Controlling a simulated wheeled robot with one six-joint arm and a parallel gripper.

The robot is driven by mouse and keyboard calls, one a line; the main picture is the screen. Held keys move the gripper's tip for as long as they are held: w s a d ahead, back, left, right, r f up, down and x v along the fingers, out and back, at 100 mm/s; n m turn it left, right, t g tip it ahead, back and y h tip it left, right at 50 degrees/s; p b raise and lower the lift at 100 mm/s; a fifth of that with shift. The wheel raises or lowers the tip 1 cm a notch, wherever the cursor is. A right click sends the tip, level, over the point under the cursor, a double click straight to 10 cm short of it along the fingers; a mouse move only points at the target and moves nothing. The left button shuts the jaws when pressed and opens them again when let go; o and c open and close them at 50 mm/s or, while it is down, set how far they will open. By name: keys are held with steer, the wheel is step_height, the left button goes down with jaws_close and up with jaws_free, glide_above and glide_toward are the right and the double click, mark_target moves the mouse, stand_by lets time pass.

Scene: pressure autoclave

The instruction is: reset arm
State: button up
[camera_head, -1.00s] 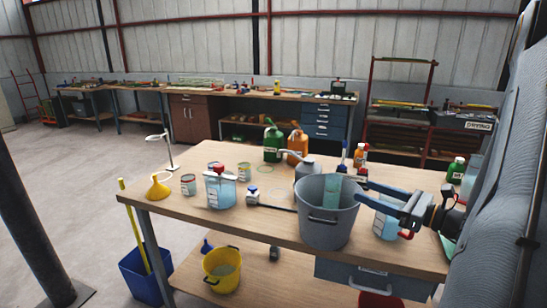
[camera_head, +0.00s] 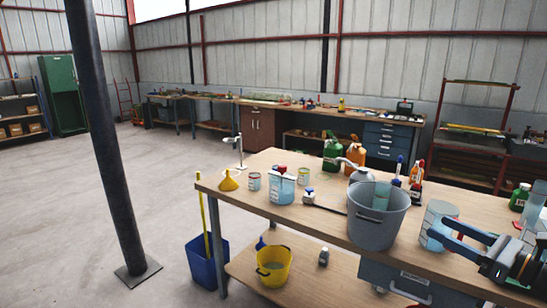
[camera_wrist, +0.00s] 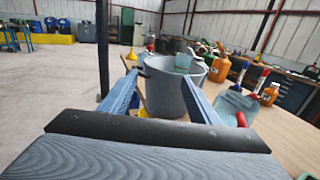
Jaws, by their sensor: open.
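My gripper (camera_head: 440,232) is at the right of the head view, above the right part of the wooden workbench (camera_head: 320,225). Its two blue fingers are apart, with nothing between them that I can see gripped. In the wrist view my gripper (camera_wrist: 158,95) shows its fingers spread, with a grey bucket (camera_wrist: 165,92) beyond them. In the head view the bucket (camera_head: 375,228) stands upright on the bench, left of the fingertips, with a clear blue-tinted container (camera_head: 381,192) inside it. A clear jar (camera_head: 437,215) stands close behind the fingertips; I cannot tell whether they touch.
The bench also holds a yellow funnel (camera_head: 228,181), a blue-liquid jar (camera_head: 281,186), a green jug (camera_head: 332,152) and an orange jug (camera_head: 355,152). A dark post (camera_head: 100,130) stands at left. Open floor (camera_head: 70,210) lies left of the bench. A yellow bucket (camera_head: 273,268) is on the lower shelf.

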steer(key=s+a+f+n+g+h, duration=0.3)
steer(key=s+a+n+g+h, duration=0.2)
steer(key=a+n, duration=0.7)
steer(key=s+a+f+n+g+h, duration=0.3)
steer(key=s+a+n+g, duration=0.5)
steer(key=a+n, duration=0.4)
steer(key=n+h, duration=0.1)
steer(key=n, duration=0.4)
steer(key=shift+g+h, duration=0.3)
steer(key=shift+h, duration=0.1)
